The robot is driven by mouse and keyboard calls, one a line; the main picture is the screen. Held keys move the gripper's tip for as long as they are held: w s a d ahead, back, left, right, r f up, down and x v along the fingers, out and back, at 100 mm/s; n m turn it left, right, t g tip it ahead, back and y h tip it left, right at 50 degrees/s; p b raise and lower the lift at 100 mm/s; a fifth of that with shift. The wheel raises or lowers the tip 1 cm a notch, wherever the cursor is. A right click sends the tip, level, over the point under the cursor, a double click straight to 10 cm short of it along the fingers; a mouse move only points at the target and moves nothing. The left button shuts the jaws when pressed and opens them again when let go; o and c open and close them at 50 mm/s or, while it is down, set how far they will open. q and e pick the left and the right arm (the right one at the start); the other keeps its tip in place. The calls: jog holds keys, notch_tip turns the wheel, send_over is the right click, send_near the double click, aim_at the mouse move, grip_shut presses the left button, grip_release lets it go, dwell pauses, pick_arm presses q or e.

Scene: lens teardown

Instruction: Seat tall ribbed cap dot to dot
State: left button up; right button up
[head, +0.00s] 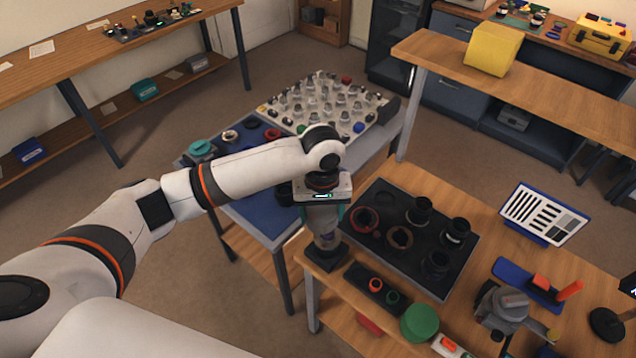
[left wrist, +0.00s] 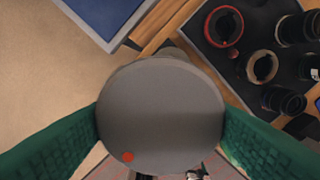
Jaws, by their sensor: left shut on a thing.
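My left gripper (head: 325,216) is shut on a grey round cap (left wrist: 160,95), its green finger pads pressing on opposite sides in the left wrist view. The flat face of the cap fills the middle there, with a red dot (left wrist: 127,157) near its lower left edge. In the head view the gripper points down over a dark square base (head: 325,258) at the table's left corner. A greyish body (head: 326,239) shows between the fingers and that base. I cannot tell whether the cap is seated on it, and no second dot shows. My right gripper is not in view.
A black tray (head: 430,290) with several lens parts, including a red ring (head: 364,220), lies right of the gripper. A dark strip with red and green pieces (head: 376,285) and a green disc (head: 419,322) lie in front. A blue mat (head: 245,214) is on the left table.

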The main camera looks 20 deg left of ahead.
aim_at(329, 212)
pick_arm(q)
jog(key=w+f+n+p, duration=0.1)
jog(key=p, duration=0.1)
jog(key=w+f+n+p, duration=0.1)
jog(key=shift+w+d+f+n+p, duration=0.15)
jog(key=shift+w+d+n+p, duration=0.15)
jog(key=shift+w+d+p, duration=0.1)
jog(key=shift+f, duration=0.3)
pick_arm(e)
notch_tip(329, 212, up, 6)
pick_arm(q)
jog(key=shift+f, duration=0.25)
jog(key=shift+a+f+b, duration=0.1)
jog(key=shift+f+b, duration=0.5)
jog(key=shift+f, duration=0.15)
notch_tip(329, 212, down, 3)
jog(key=b, duration=0.3)
jog(key=shift+f, duration=0.65)
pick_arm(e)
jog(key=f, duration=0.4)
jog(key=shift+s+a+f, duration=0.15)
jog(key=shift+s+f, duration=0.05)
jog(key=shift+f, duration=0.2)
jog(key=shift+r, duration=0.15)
